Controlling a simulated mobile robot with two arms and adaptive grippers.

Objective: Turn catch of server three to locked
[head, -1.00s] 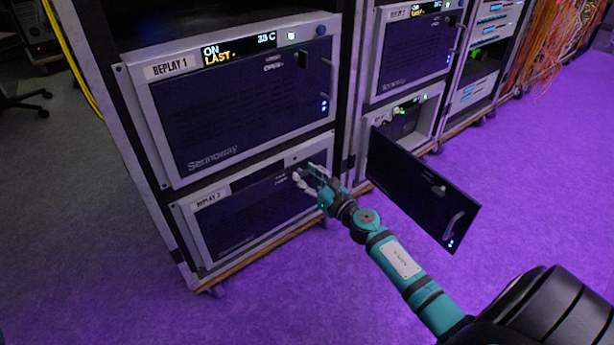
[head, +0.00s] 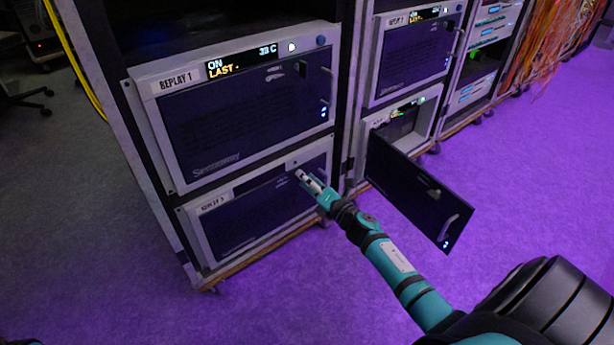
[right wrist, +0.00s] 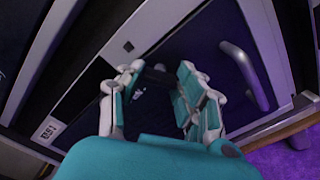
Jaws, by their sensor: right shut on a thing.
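Server three is the lower left unit (head: 255,208), with a dark front door in a pale frame and a label (head: 214,203) at its upper left that is hard to read. Its door is shut. My right gripper (head: 302,177) is at the upper right part of this door. In the right wrist view the two fingers of my right gripper (right wrist: 158,78) are closed around the dark catch (right wrist: 157,75), which is mostly hidden between them. The catch's exact angle is hard to tell. A curved grey handle (right wrist: 246,72) is on the door beside the gripper. My left gripper is not in view.
The REPLAY 1 server (head: 245,120) sits above with its door shut. To the right, a lower unit's door (head: 415,190) hangs open, out over the floor beside my right forearm. The purple-lit floor (head: 310,300) in front is clear.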

